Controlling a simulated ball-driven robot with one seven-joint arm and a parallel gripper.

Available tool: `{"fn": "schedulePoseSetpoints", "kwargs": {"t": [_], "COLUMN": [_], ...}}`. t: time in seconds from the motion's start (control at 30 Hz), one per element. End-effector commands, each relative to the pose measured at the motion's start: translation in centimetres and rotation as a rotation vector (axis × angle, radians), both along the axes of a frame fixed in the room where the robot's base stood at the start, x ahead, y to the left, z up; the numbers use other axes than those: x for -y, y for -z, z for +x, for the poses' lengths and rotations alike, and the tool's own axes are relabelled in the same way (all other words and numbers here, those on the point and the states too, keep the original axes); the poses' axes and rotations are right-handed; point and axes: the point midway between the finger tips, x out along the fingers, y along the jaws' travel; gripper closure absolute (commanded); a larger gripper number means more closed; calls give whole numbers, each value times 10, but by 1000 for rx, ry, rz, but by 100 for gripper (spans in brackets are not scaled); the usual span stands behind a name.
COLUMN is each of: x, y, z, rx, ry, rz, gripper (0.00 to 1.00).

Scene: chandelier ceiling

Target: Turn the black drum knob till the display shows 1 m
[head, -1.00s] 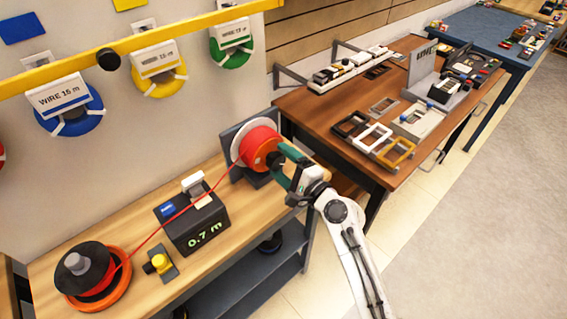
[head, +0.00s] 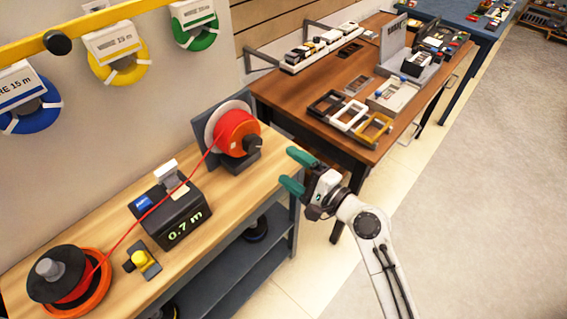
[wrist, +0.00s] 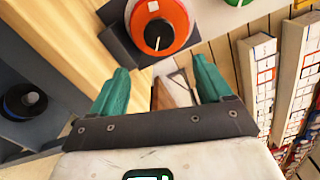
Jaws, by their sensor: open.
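The black drum knob (head: 253,144) sticks out from the front of a red wire drum (head: 233,130) at the bench's far right end. In the wrist view the knob (wrist: 159,36) shows with a pale line on its face, in front of the orange-red drum. The dark meter box's display (head: 185,226) reads 0.7 m in green. My gripper (head: 288,167) has two green fingers, spread and empty, to the right of the knob and apart from it. In the wrist view the knob sits beyond the gap between the fingertips (wrist: 160,68).
A red wire (head: 150,212) runs from the drum over the meter to an orange reel (head: 103,283) at bench left. A yellow-buttoned device (head: 142,260) stands before the meter. A brown table (head: 290,90) with frames lies behind my gripper. Open floor lies right.

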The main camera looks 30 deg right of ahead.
Motion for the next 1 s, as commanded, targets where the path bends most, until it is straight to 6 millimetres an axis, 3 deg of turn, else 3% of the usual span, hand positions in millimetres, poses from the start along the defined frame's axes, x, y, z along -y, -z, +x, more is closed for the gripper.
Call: {"fn": "schedulePoseSetpoints", "kwargs": {"t": [0.33,0.47,1.0], "x": [0,0,-7], "y": [0,1,1], "z": [-1,-2,-7], "rx": [1,28,393], "ry": [0,-1,-1], "rz": [-4,-86,-1213], "gripper": [21,21,21]}}
